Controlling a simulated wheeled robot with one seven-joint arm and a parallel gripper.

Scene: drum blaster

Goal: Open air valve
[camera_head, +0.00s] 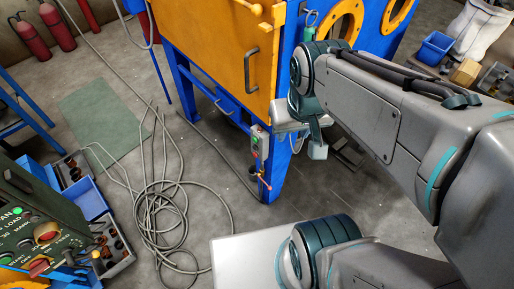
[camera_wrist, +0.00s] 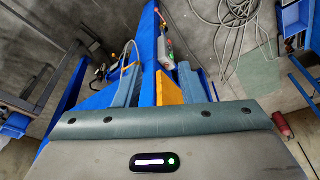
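A small air valve with a red-orange handle (camera_head: 264,183) sits low on the front blue leg of the blast cabinet, just under a grey switch box (camera_head: 259,142). In the wrist view the valve (camera_wrist: 159,14) is small, near the top, beyond the switch box (camera_wrist: 166,55). My gripper (camera_head: 312,135) hangs to the right of the leg, above and apart from the valve. In the wrist view my gripper (camera_wrist: 156,68) shows two grey-blue fingers spread apart with nothing held between them. The valve handle's exact position is too small to tell.
The blue and orange cabinet (camera_head: 215,45) stands close beside my gripper. A coiled grey hose (camera_head: 163,205) lies on the floor to the left. A green control panel (camera_head: 40,235) and blue bins (camera_head: 85,195) stand at lower left. Floor in front of the leg is mostly clear.

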